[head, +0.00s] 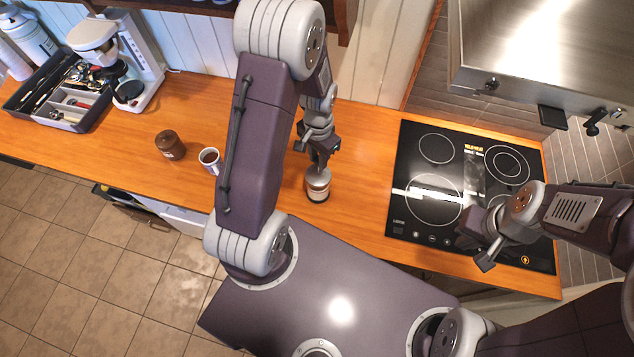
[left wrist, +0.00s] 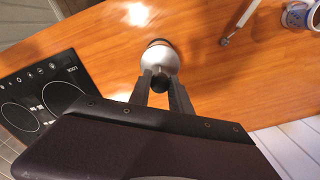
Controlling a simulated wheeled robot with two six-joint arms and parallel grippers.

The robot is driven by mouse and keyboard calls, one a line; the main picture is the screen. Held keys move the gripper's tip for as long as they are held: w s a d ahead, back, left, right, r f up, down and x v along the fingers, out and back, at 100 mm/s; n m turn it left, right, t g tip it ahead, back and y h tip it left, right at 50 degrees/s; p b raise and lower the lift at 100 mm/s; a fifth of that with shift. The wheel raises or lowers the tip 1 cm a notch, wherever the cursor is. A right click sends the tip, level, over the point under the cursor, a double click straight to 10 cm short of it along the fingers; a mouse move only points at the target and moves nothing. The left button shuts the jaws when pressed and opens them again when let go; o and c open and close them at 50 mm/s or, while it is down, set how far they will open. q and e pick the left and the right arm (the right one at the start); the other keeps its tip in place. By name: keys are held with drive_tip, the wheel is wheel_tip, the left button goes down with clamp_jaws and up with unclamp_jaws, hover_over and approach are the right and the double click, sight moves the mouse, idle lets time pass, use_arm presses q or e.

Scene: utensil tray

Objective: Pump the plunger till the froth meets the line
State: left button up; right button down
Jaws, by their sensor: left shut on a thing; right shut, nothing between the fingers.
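The frother (head: 318,186) is a small pale, metallic-looking pot with a dark band, upright on the wooden counter. My left gripper (head: 320,164) is directly above it, pointing down, shut on the black plunger knob at its top. In the left wrist view the left gripper's fingers (left wrist: 161,86) are on either side of the black plunger knob (left wrist: 160,80), with the pot's rounded top (left wrist: 160,57) beyond. The froth and the line cannot be made out. My right gripper (head: 484,264) is shut and empty, over the cooktop's front edge.
A white mug (head: 210,168) with dark contents and a brown jar (head: 170,145) stand left of the frother. A black cooktop (head: 405,222) lies to the right. A coffee machine (head: 143,62) and utensil tray (head: 52,122) are far left.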

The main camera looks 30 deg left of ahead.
sight(318, 174)
use_arm(q)
drive_tip(key=shift+f, duration=0.15)
drive_tip(key=shift+f+b, duration=2.2)
drive_tip(key=shift+f, duration=0.45)
drive_tip(key=o, duration=1.4)
drive_tip(key=shift+r, duration=0.2)
wheel_tip(318, 174, up, 7)
drive_tip(key=p, duration=0.6)
drive_tip(key=shift+r+p, duration=0.15)
drive_tip(key=shift+p, duration=0.25)
